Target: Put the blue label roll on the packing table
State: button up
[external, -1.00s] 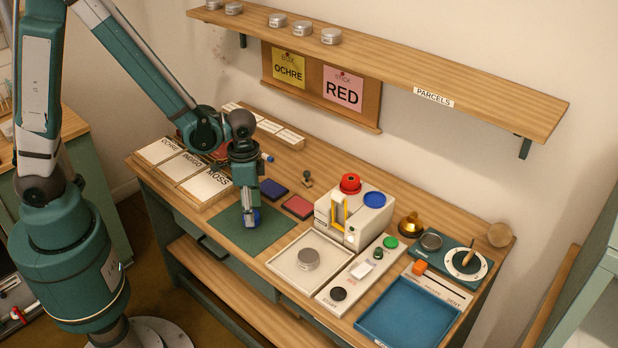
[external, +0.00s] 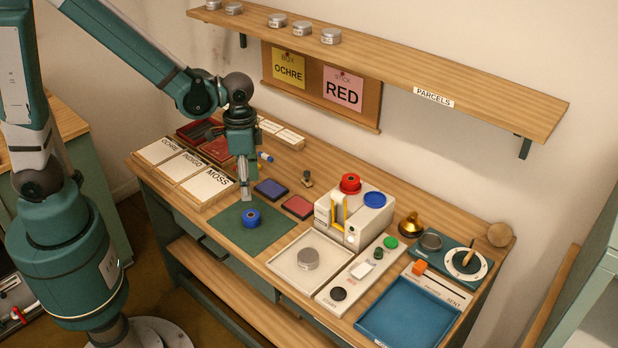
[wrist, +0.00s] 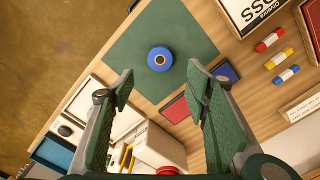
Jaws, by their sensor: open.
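The blue label roll (external: 251,217) lies flat on a green mat (external: 232,236) on the wooden packing table (external: 320,185).
Label boxes (external: 184,172) are left, a blue tray (external: 408,312) front right. A shelf (external: 380,62) hangs above.

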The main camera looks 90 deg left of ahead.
jog(key=shift+r, duration=0.3)
dwell(0.5)
jog(key=s+d+r+t, duration=0.3)
jog(key=s+d+r, duration=0.2)
jog(key=s+r, duration=0.2)
jog(key=s+d+r+t, duration=0.4)
jog(key=s+d+r, duration=0.2)
jog(key=r, duration=0.5)
jog(key=shift+s+d+r, duration=0.15)
jog(key=shift+s+r, duration=0.05)
jog(key=shift+s, duration=0.4)
jog(key=shift+o, duration=0.5)
jog(key=shift+w, duration=0.15)
